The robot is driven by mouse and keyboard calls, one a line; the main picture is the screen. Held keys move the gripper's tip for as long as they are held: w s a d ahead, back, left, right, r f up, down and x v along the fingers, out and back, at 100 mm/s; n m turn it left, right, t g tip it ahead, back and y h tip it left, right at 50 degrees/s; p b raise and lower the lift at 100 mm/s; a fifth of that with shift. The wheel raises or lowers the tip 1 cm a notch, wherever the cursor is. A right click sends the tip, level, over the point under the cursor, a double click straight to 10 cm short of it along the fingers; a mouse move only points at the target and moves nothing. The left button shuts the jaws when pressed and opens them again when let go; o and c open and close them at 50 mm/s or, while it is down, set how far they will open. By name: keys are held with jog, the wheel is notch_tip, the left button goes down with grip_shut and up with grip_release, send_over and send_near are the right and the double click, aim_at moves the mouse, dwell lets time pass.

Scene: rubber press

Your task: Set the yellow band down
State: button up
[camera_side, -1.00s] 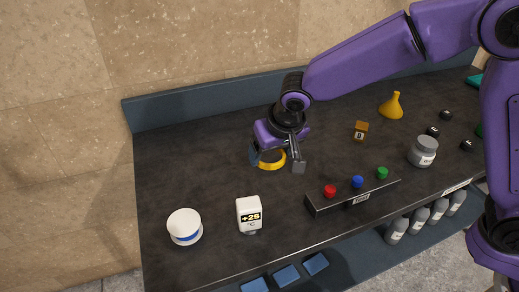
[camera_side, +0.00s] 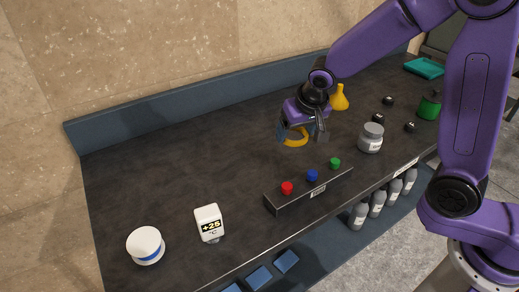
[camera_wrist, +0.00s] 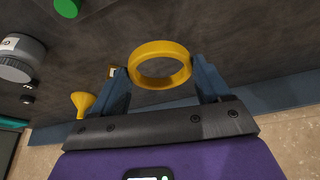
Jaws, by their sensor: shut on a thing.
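The yellow band (camera_side: 295,144) is a ring held between the two blue fingers of my gripper (camera_side: 301,138). In the wrist view the band (camera_wrist: 161,83) sits between the fingertips of my gripper (camera_wrist: 160,68), a finger touching each side, with the dark table top seen through its hole. In the side view it looks raised a little above the dark table (camera_side: 180,175), behind the button box; the exact gap is hard to tell.
The button box (camera_side: 310,190) with red, blue and green buttons stands in front. A yellow funnel (camera_side: 339,98), grey jar (camera_side: 370,138) and small black pieces are to the right. A white display (camera_side: 209,223) and round white container (camera_side: 146,245) stand front left. The left table top is clear.

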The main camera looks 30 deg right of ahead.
jog(key=w+a+f, duration=0.2)
jog(key=w+f, duration=0.1)
jog(key=w, duration=0.3)
send_over(258, 153)
jog(key=s, duration=0.2)
notch_tip(258, 153, down, 6)
jog(key=shift+r, duration=0.25)
jog(key=shift+w+a+f, duration=0.1)
jog(key=shift+w+f, duration=0.05)
jog(key=shift+f, duration=0.75)
jog(key=shift+w+f, duration=0.1)
jog(key=shift+f, duration=0.75)
jog(key=shift+f, duration=0.2)
jog(key=o, duration=1)
jog(key=shift+r, duration=0.1)
